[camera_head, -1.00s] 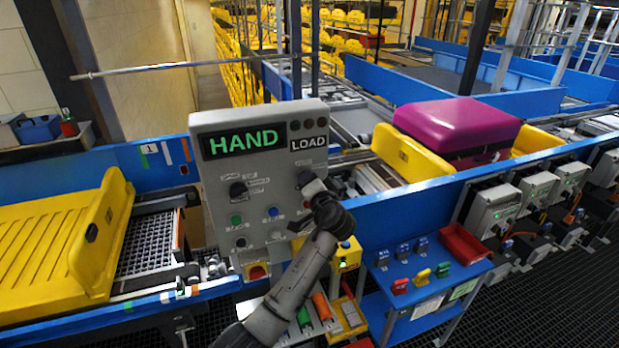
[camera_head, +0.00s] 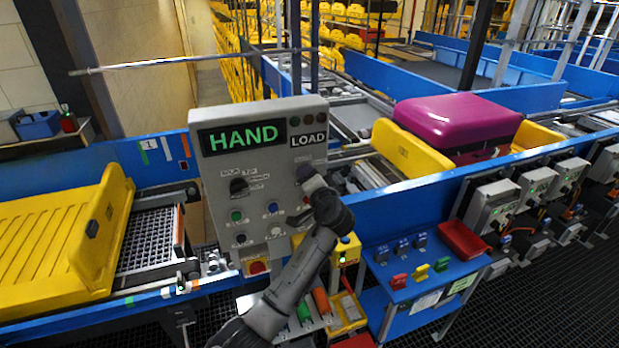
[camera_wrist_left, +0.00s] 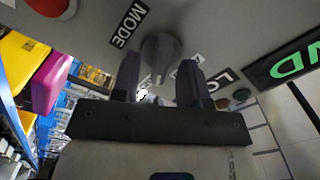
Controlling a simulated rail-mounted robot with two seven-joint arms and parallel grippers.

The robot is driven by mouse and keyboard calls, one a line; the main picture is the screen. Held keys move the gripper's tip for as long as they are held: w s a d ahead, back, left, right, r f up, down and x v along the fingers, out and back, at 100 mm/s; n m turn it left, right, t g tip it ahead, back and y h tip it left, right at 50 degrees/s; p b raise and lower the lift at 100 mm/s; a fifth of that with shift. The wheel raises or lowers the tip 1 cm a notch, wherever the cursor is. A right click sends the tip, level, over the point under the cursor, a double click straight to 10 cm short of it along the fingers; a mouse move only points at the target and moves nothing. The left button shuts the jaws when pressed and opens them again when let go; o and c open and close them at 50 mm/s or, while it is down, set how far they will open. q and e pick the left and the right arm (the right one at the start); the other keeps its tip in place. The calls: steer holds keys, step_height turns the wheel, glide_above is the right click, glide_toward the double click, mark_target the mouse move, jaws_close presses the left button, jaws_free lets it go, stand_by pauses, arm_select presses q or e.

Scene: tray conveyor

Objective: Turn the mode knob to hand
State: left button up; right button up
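The grey control panel (camera_head: 215,170) stands upright in the middle of the head view. Its display (camera_head: 242,138) reads HAND in green, with a smaller LOAD sign (camera_head: 308,139) beside it. My left gripper (camera_head: 308,178) is at the panel's upper right, below LOAD, and hides most of the knob there. In the left wrist view a dark round knob (camera_wrist_left: 160,47) sits beside a MODE label (camera_wrist_left: 129,24). My left gripper (camera_wrist_left: 160,78) is open, with its two fingers apart on either side of the knob's lower edge. Contact cannot be told. My right gripper is not in view.
Another black knob (camera_head: 239,186) and several coloured buttons are on the panel. A red button (camera_head: 257,268) is below it. A yellow tray (camera_head: 50,240) is at left; a purple case (camera_head: 455,118) is on the conveyor at right. A blue stand (camera_head: 405,290) is at lower right.

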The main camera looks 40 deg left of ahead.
arm_select(q)
steer(key=b+v, duration=0.2)
steer(key=v, duration=1.2)
steer(key=shift+b, duration=0.35)
steer(key=shift+w, duration=0.1)
